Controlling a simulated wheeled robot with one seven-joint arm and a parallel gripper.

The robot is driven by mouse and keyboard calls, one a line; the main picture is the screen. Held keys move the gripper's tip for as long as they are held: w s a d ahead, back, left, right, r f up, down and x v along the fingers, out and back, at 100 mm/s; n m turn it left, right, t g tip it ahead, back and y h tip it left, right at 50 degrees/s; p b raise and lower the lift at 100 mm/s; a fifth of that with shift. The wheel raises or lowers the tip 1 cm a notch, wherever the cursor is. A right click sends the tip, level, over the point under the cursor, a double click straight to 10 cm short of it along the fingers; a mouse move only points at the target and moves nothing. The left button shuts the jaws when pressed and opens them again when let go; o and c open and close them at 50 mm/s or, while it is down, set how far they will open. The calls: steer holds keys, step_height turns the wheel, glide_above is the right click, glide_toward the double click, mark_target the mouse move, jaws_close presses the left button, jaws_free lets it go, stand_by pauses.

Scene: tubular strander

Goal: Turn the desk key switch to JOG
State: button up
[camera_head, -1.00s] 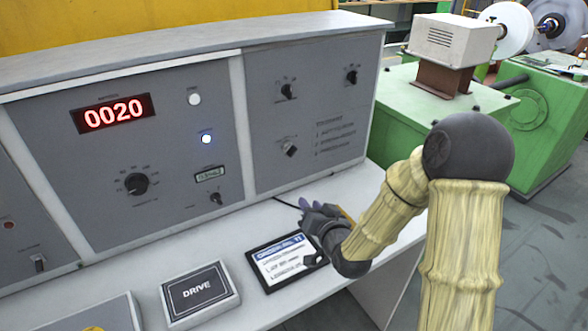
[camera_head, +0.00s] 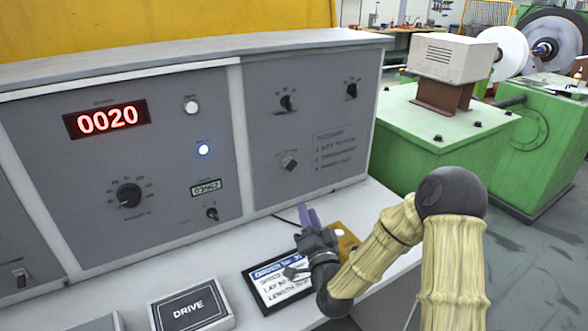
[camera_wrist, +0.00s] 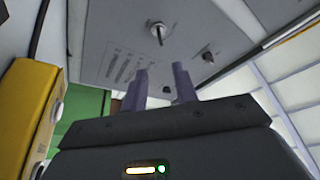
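The grey control desk panel (camera_head: 330,120) has several switches. A switch with a light metallic handle, set slanted (camera_head: 288,163), sits low on the right section, left of printed lines; it looks like the key switch. It seems to be the metallic one (camera_wrist: 158,32) in the wrist view, where the panel appears upside down. Its labels are too small to read. My gripper (camera_head: 308,215) is above the desk's shelf, below and a little right of that switch, apart from the panel. Its two lavender fingers (camera_wrist: 162,84) are spread with nothing between them.
Two black knobs (camera_head: 286,103) (camera_head: 352,90) sit above the metallic switch. Another small switch (camera_head: 212,213) is under a counter. An order tablet (camera_head: 270,285), a DRIVE box (camera_head: 190,304) and a yellow box (camera_head: 347,240) lie on the shelf around my gripper. Green machinery (camera_head: 440,130) stands right.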

mark_target(293, 168)
steer(key=p+x, duration=0.2)
steer(key=x, duration=1.4)
steer(key=shift+w+p, duration=0.1)
steer(key=shift+p, duration=0.2)
jaws_close()
steer(key=shift+f, duration=0.15)
